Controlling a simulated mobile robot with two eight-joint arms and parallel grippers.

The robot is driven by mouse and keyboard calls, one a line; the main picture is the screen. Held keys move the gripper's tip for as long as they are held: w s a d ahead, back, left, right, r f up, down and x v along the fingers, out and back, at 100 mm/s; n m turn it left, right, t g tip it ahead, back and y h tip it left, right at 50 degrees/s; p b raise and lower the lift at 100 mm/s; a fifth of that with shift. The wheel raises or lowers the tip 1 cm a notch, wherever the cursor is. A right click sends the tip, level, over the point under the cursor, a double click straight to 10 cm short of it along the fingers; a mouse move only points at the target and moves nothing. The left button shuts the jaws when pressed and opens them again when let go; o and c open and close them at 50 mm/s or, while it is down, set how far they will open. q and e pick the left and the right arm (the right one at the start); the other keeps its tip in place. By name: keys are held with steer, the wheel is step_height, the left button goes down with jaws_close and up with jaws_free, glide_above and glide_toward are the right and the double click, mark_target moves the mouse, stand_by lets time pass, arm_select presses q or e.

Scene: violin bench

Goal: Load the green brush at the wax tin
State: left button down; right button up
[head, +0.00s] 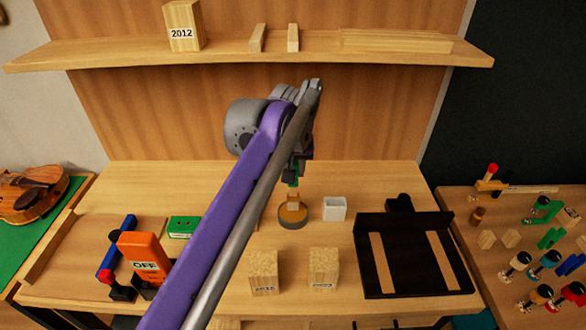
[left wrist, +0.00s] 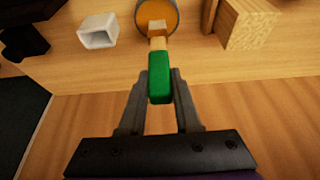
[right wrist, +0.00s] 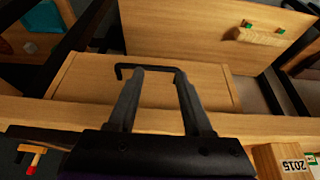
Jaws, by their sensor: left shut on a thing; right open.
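The green brush shows its green handle (left wrist: 160,86) and pale end (left wrist: 158,36) in the left wrist view. My left gripper (left wrist: 160,78) is shut on the green handle. In the head view the brush (head: 293,181) hangs below my left gripper (head: 299,163), roughly upright, pale end down. That end is over or inside the round wax tin (head: 292,222) with amber contents; contact cannot be told. The tin also shows in the left wrist view (left wrist: 172,28). My right gripper (right wrist: 156,76) is open and empty in the right wrist view, in front of a dark handle (right wrist: 122,70).
A white cup (head: 334,209) stands just right of the tin. Wooden blocks (head: 264,275) (head: 323,270) stand in front of it. A black tray (head: 370,265) is to the right, an orange OFF box (head: 146,258) to the left. A shelf (head: 230,50) runs above.

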arm_select(q)
steer(key=shift+f, duration=0.45)
stand_by(0.8)
steer(key=shift+s+f, duration=0.1)
stand_by(1.5)
step_height(320, 180, up, 7)
steer(key=p, duration=0.6)
steer(key=shift+p, duration=0.3)
stand_by(0.6)
